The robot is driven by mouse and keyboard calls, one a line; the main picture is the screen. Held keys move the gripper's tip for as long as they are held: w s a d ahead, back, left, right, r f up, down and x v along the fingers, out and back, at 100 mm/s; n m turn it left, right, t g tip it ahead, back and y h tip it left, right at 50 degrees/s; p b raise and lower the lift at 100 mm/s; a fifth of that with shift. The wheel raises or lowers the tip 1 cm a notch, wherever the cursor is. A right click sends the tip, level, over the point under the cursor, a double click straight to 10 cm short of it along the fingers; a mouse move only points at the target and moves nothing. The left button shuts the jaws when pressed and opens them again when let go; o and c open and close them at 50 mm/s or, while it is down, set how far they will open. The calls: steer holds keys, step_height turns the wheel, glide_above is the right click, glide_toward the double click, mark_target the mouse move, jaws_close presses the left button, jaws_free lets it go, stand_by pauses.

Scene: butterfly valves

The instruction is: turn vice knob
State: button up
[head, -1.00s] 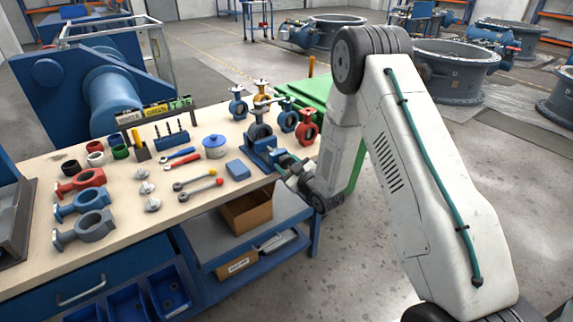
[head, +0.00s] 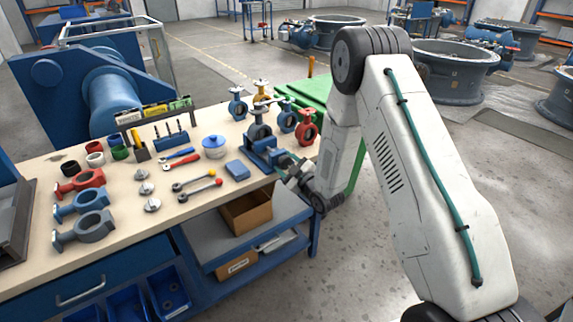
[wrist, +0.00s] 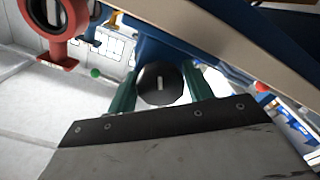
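The blue vice (head: 262,150) stands at the right front edge of the bench, with a grey valve body (head: 258,131) on it. Its dark round knob (wrist: 160,83), with a pale mark on its face, shows in the wrist view; the head view hides it. My gripper (wrist: 160,90) is at the knob, with one green finger on each side of it. The fingers sit very close to the knob's sides; I cannot tell whether they press on it. In the head view my gripper (head: 290,166) is just right of the vice, at the bench edge.
A red valve (head: 306,128) and a blue valve (head: 287,120) stand behind the vice. A blue block (head: 237,170) and ball-ended levers (head: 195,182) lie to its left. A lower shelf with a cardboard box (head: 246,214) is below.

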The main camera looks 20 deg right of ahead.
steer(key=shift+o, duration=1.2)
steer(key=v, duration=0.7)
steer(key=shift+s+d, duration=0.15)
steer(key=shift+s, duration=0.2)
